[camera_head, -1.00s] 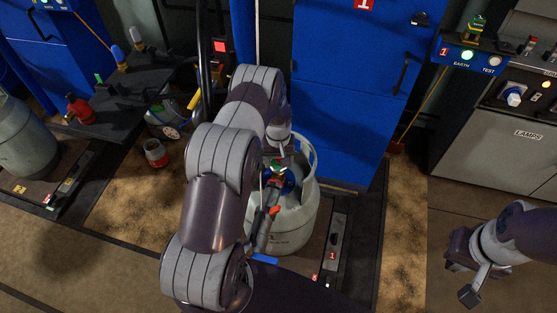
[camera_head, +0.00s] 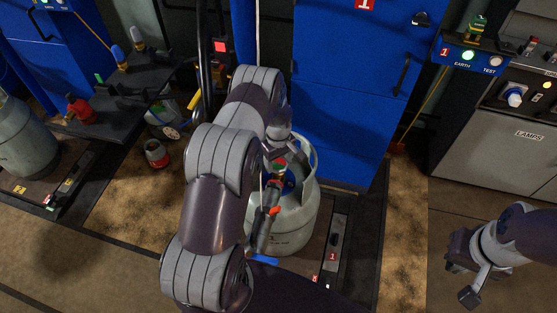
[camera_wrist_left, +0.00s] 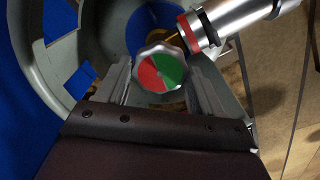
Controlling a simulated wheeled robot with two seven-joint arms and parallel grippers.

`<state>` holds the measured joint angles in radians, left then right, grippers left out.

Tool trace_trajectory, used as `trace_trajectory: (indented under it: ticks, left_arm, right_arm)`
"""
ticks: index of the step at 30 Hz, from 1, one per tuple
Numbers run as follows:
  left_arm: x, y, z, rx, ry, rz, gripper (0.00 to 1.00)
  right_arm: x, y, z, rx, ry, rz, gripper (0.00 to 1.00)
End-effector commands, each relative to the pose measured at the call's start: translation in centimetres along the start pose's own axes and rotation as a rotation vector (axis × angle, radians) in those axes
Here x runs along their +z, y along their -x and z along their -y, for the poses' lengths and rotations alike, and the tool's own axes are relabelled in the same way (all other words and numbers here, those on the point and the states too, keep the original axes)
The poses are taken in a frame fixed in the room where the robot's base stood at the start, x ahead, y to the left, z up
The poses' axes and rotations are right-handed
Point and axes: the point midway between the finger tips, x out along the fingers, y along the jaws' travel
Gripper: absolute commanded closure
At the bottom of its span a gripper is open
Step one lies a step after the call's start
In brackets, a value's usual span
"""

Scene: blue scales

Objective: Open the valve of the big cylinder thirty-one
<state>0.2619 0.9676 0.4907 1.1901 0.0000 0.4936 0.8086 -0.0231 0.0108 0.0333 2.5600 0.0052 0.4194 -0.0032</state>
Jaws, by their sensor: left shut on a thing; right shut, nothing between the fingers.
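The big grey cylinder (camera_head: 297,225) stands upright on the scale in front of the blue cabinet; no number thirty-one is readable on it. Its valve knob, with a red and a green half, shows at the top in the head view (camera_head: 279,168) and in the left wrist view (camera_wrist_left: 160,72). My left gripper (camera_wrist_left: 162,88) is shut on the knob, with one finger on each side. My left arm hides part of the cylinder. A hose fitting with a red ring (camera_wrist_left: 205,28) sits beside the knob. My right gripper (camera_head: 466,282) is shut and empty at the lower right.
The scale (camera_head: 338,235) carries a red "1" label. A blue cabinet (camera_head: 345,100) stands behind the cylinder. Another grey cylinder (camera_head: 22,145) stands at the left, and a small red-and-grey container (camera_head: 156,154) is on the floor. The lamps cabinet (camera_head: 490,150) is at the right.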

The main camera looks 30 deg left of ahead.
Motion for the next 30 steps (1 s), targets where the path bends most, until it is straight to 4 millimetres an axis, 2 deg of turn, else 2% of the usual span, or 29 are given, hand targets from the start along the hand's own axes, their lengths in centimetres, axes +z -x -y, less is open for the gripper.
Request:
trace_trajectory:
  ticks: [11, 12, 14, 23, 26, 30]
  left_arm:
    - [-0.1, 0.1, -0.1, 0.003, 0.003, -0.003, 0.64]
    - [-0.1, 0.1, -0.1, 0.003, 0.003, -0.003, 0.24]
    - [-0.1, 0.1, -0.1, 0.002, 0.003, -0.003, 0.08]
    - [-0.1, 0.3, -0.1, 0.002, 0.003, -0.002, 0.08]
    - [-0.1, 1.8, -0.1, 0.003, 0.003, -0.003, 0.08]
    - [-0.1, 5.6, -0.1, 0.004, 0.003, -0.004, 0.08]
  right_arm:
    - [0.0, 0.0, 0.0, 0.0, 0.0, 0.0, 1.0]
    - [0.0, 0.0, 0.0, 0.0, 0.0, 0.0, 1.0]
    - [0.0, 0.0, 0.0, 0.0, 0.0, 0.0, 1.0]
    - [0.0, 0.1, 0.0, 0.0, 0.0, 0.0, 1.0]
    - [-0.1, 0.4, 0.0, 0.0, 0.0, 0.0, 1.0]
    - [-0.1, 1.0, 0.0, 0.0, 0.0, 0.0, 1.0]
